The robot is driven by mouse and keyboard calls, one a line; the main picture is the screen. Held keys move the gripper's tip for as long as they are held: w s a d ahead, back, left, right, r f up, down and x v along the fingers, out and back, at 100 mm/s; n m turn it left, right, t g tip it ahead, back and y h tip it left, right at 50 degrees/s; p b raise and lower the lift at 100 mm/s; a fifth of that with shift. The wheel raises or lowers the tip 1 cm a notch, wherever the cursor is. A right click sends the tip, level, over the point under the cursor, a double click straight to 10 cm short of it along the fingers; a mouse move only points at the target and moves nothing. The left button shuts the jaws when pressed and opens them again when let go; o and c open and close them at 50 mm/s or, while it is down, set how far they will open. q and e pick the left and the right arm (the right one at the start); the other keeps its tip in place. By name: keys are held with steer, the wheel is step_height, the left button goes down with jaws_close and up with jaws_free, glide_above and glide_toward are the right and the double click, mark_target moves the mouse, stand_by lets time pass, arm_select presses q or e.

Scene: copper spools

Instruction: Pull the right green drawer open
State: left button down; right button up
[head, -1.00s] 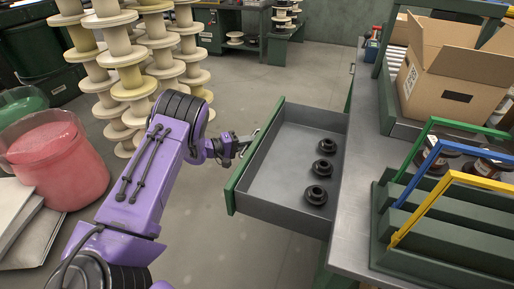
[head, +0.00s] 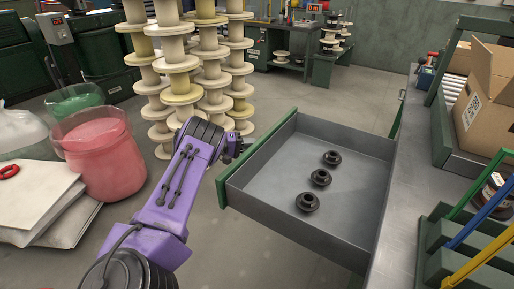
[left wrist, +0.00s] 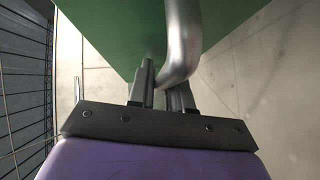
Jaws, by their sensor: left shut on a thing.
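The green drawer (head: 246,172) stands far out from the bench in the head view, with its green front facing left and its grey inside showing. Three black round parts (head: 320,178) lie in a row on its floor. My left gripper (head: 242,148) is at the drawer's front, its fingers small and partly hidden in the head view. In the left wrist view my left gripper (left wrist: 162,85) is shut on the bent metal handle (left wrist: 182,38), with the green front panel (left wrist: 110,28) just beyond. My right gripper is in neither view.
The metal bench top (head: 405,205) runs along the right, with green, blue and yellow handled racks and a cardboard box (head: 485,95). Stacked spools (head: 180,85), a pink tub (head: 100,155) and white sheets (head: 45,205) stand left. Floor beyond the drawer is clear.

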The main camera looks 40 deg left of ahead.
arm_select(q)
steer(key=c, duration=1.1)
jaws_free()
steer(key=shift+c, duration=0.2)
steer(key=v, duration=1)
steer(key=shift+a+p, duration=0.2)
steer(key=shift+p, duration=0.2)
steer(key=shift+s, duration=0.1)
